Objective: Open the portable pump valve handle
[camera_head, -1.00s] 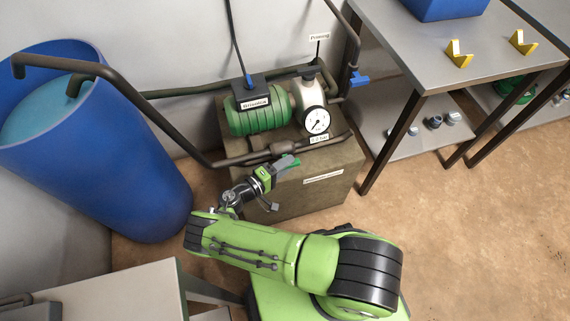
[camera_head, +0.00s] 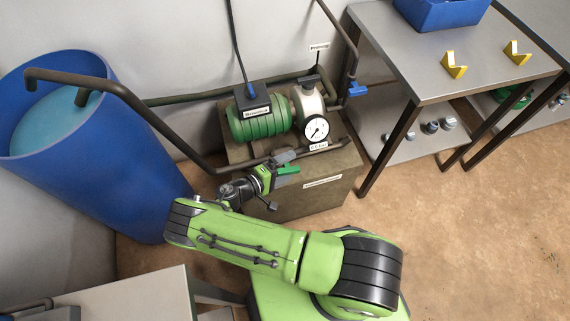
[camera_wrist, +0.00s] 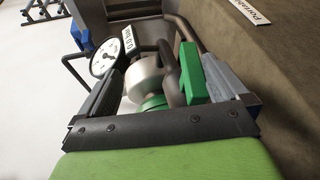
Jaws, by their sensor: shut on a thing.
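The green valve handle (camera_head: 288,170) is at the front of the pump unit, on the dark pipe (camera_head: 232,162) below the gauge. My gripper (camera_head: 284,160) is at the handle and shut on it. In the wrist view the green handle (camera_wrist: 195,75) lies between my two fingers, close against the right one. My fingers hide part of the handle and its pivot. The pump (camera_head: 262,118) is a ribbed green cylinder with a pale end and a round white gauge (camera_head: 316,129), and the gauge (camera_wrist: 107,57) also shows in the wrist view.
The pump stands on a brown box (camera_head: 325,195) against the wall. A blue barrel (camera_head: 140,185) is at left, with pipes running over it. A blue valve handle (camera_head: 357,89) is behind right. A metal table (camera_head: 430,80) stands at right. The floor at right is clear.

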